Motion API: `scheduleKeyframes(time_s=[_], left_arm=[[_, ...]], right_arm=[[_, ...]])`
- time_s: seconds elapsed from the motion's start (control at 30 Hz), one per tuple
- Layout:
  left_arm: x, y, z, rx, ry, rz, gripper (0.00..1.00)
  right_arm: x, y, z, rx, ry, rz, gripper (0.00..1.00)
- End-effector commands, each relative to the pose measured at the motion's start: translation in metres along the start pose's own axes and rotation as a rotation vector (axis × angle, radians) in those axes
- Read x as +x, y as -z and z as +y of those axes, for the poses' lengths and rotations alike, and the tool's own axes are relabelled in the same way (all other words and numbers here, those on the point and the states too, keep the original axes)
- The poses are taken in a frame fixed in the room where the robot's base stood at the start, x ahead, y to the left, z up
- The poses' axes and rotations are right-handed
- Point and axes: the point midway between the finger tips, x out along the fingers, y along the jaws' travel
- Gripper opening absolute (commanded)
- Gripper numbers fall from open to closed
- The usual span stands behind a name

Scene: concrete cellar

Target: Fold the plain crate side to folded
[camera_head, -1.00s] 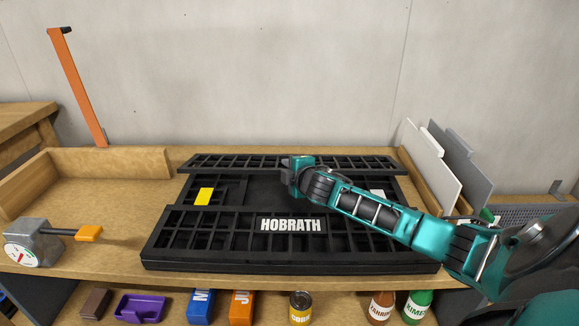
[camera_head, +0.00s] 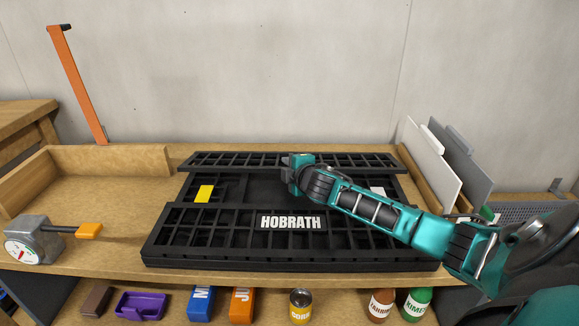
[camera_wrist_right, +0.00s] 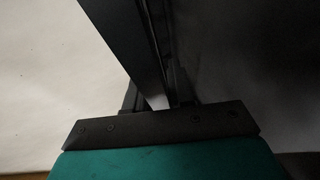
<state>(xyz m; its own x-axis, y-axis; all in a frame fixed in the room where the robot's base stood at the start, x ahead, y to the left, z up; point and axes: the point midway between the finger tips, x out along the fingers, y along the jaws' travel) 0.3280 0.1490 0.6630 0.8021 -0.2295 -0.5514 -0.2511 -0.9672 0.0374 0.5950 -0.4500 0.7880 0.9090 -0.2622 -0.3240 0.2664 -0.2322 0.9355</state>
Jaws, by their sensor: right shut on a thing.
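The black crate (camera_head: 160,235) lies low on the bench. Its side with the white HOBRATH label (camera_head: 290,222) lies flat at the front. The plain crate side (camera_head: 225,159) is the long slatted panel along the back; it shows as a narrow strip, and I cannot tell its exact tilt. My right gripper (camera_head: 291,161) reaches across the crate and is shut on the plain side near its middle. In the right wrist view, the dark panel (camera_wrist_right: 125,40) runs down between the fingers. The wrist and fingers hide part of the panel. My left gripper is not in view.
A wooden tray (camera_head: 110,160) and a grey dial gauge (camera_head: 35,241) stand at left, with an upright orange bar (camera_head: 82,90) behind. Upright grey panels (camera_head: 432,165) stand at right. Bottles, boxes and a can (camera_head: 300,304) sit on the shelf below. The wall is close behind.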

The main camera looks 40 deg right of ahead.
Motion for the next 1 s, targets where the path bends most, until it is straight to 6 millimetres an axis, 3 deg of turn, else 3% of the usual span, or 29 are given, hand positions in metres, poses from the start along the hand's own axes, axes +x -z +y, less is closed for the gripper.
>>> scheduleKeyframes(time_s=[0.03, 0.4, 0.43, 0.57, 1.0], left_arm=[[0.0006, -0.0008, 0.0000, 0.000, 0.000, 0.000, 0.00], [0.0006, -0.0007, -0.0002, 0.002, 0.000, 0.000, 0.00], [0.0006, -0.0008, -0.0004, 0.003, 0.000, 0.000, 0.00], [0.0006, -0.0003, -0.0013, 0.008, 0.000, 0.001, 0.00], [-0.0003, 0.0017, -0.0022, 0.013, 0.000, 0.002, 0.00]], right_arm=[[0.0002, -0.0013, -0.0192, 0.010, 0.036, -0.008, 0.00], [0.0002, -0.0013, -0.0192, 0.010, 0.036, -0.008, 0.00], [0.0002, -0.0012, -0.0191, 0.009, 0.035, -0.008, 0.26], [0.0002, -0.0012, -0.0168, 0.007, 0.031, -0.007, 0.38], [-0.0012, -0.0014, -0.0136, 0.004, 0.027, -0.006, 0.38]])
